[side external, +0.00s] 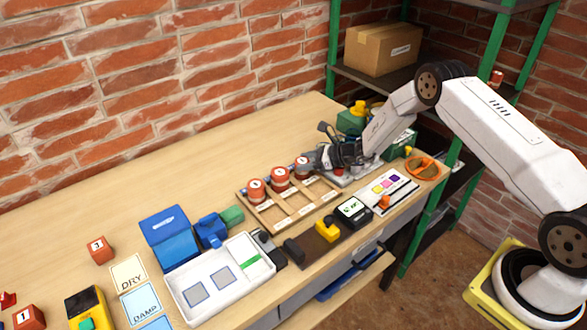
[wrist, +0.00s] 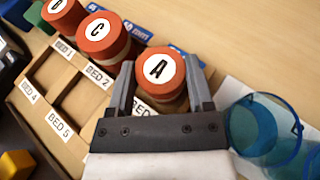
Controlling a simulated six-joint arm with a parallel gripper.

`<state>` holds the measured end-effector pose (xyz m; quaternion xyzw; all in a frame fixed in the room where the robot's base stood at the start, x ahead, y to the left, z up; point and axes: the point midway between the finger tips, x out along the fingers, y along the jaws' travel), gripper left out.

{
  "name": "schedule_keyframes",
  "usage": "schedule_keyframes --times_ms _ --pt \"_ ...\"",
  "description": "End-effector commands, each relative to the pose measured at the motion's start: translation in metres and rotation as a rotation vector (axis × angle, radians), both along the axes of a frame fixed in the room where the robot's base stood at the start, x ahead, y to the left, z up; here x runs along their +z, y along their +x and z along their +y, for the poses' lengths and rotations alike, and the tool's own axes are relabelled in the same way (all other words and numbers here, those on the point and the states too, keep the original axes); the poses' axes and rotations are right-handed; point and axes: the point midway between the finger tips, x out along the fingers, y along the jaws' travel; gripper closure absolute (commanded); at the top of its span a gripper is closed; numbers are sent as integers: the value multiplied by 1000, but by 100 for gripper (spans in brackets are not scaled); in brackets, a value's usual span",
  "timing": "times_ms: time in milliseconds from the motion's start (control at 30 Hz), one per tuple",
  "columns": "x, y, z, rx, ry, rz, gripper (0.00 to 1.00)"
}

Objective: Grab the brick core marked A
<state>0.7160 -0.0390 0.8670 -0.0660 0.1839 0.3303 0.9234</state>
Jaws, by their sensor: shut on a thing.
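The brick core marked A (wrist: 160,72) is a short red-orange cylinder with a white label on top. My gripper (wrist: 160,88) has one finger on each side of it and is shut on it. In the side view my gripper (side external: 312,161) reaches in from the right to the core at the right end of a row (side external: 302,163). The core marked C (wrist: 103,38) stands just left of it. Another core (wrist: 62,14) stands farther left, its letter partly cut off. The wooden rack (wrist: 62,92) has labelled beds. I cannot tell whether core A is raised from its bed.
Clear blue round containers (wrist: 262,128) lie close to my gripper's right. In the side view a white tray (side external: 222,278), a blue box (side external: 168,236) and a black device (side external: 353,211) surround the rack. The back of the table by the brick wall is clear.

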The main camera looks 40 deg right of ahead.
Motion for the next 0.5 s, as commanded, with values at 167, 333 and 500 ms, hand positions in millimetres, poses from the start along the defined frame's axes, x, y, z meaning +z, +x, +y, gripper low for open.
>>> schedule_keyframes --times_ms 167,333,500 --pt "3 0 0 0 1 -2 100" --pt "10 1 0 0 1 -2 100" --pt "24 1 0 1 0 -3 100"
